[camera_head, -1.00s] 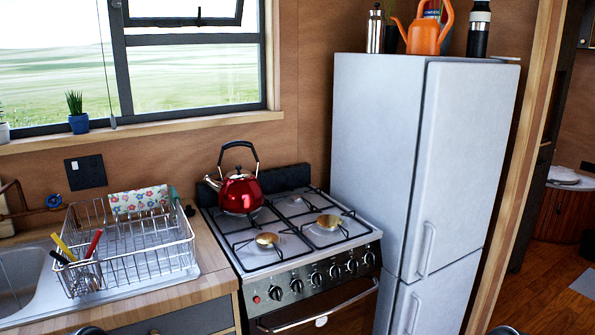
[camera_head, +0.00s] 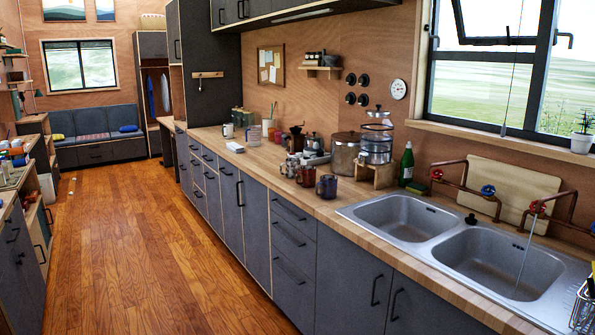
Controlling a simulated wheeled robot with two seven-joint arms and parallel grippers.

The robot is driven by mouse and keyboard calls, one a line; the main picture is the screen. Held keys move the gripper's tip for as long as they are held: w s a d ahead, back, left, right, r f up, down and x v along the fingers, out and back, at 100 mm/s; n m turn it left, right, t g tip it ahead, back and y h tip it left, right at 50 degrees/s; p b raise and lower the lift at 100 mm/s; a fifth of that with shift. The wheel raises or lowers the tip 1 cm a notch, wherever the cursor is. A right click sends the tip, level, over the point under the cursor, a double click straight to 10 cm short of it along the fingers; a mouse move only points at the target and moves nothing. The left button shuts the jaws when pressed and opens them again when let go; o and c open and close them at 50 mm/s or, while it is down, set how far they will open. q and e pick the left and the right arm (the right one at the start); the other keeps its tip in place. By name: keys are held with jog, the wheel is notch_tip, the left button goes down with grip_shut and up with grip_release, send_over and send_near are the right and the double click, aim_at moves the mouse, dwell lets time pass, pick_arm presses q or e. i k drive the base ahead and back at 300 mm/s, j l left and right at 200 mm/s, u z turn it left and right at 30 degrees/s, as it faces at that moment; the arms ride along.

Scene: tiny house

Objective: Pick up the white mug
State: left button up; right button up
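A small white mug (camera_head: 228,130) stands on the far part of the long wooden counter (camera_head: 330,205), left of a pale ribbed cup (camera_head: 253,136). It is small in the view, and its handle is hard to make out. Nothing of mine touches it. Neither of my grippers shows in the head view.
Nearer on the counter stand dark red and purple mugs (camera_head: 326,187), a large pot (camera_head: 345,153), a glass dispenser (camera_head: 376,140) and a green bottle (camera_head: 406,165). A double sink (camera_head: 440,237) is at the right. The wooden floor (camera_head: 140,240) along the cabinets is clear.

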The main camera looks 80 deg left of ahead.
aim_at(293, 165)
jog(key=u, duration=2.8)
jog(key=i+j+u, duration=0.3)
jog(key=i, duration=0.4)
jog(key=i+j+u, duration=0.3)
jog(key=i, duration=0.45)
jog(key=i+u, duration=0.3)
jog(key=i, duration=0.45)
jog(key=i+j+z, duration=0.1)
jog(key=i+z, duration=0.4)
jog(key=i+j+z, duration=0.3)
jog(key=i+z, duration=0.15)
jog(key=i+j+z, duration=0.2)
jog(key=z, duration=0.2)
jog(key=i+j+z, duration=0.2)
jog(key=z, duration=0.25)
jog(key=i+j+z, duration=0.15)
jog(key=j+z, duration=0.25)
jog(key=i+j+z, duration=0.1)
jog(key=j+z, duration=0.6)
jog(key=z, duration=0.15)
jog(key=j+z, duration=0.45)
jog(key=i, duration=0.35)
